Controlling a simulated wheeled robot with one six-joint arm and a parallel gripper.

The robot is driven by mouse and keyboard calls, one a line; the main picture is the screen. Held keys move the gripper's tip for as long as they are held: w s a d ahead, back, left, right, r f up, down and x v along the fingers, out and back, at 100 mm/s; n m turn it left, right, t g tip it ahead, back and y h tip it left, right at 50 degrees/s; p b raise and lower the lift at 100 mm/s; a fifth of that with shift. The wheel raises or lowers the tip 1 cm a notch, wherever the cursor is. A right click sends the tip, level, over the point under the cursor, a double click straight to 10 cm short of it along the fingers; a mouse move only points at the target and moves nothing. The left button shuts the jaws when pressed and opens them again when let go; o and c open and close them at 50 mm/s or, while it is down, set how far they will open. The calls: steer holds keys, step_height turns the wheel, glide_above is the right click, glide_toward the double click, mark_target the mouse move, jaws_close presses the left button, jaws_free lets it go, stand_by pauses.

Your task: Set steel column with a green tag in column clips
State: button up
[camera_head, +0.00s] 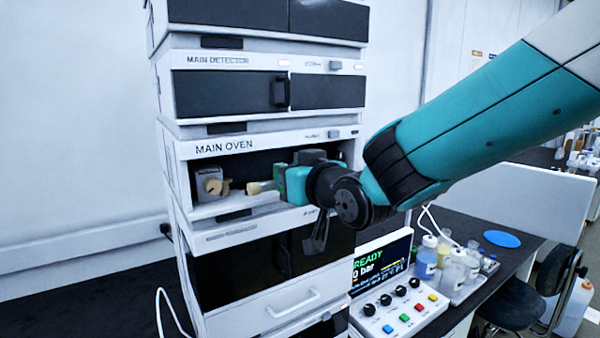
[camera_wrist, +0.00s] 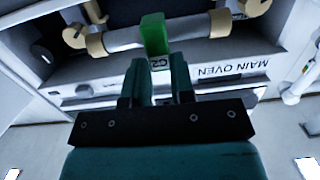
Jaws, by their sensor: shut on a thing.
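My gripper (camera_wrist: 163,75) is shut on the green tag (camera_wrist: 154,36), marked C2, of a steel column (camera_wrist: 190,27). The column lies crosswise beyond the fingers, with beige end fittings (camera_wrist: 97,45). In the head view my gripper (camera_head: 290,182) is at the open front of the main oven (camera_head: 262,147), and one beige column end (camera_head: 254,187) shows to its left. The column clips cannot be made out clearly; my gripper and the column hide part of the oven's inside. I cannot tell whether the column touches a clip.
A grey block with a beige fitting (camera_head: 212,184) is at the oven's left inside. The main detector (camera_head: 262,90) is above and a drawer (camera_head: 285,310) below. A control panel (camera_head: 398,308) and bottles (camera_head: 427,258) stand to the right.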

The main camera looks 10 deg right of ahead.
steer(key=shift+r+p+x, duration=0.2)
steer(key=shift+p+x, duration=1.4)
steer(key=shift+x, duration=2.3)
steer(key=shift+w+f+b, duration=0.2)
steer(key=shift+f+b, duration=0.15)
steer(key=shift+f, duration=0.05)
steer(key=shift+f+b, duration=0.5)
steer(key=shift+b, duration=0.2)
steer(key=o, duration=0.9)
steer(key=shift+c, duration=0.2)
steer(key=b+v, duration=0.4)
steer(key=v, duration=1)
steer(key=shift+a+b, duration=0.15)
steer(key=shift+b, duration=0.25)
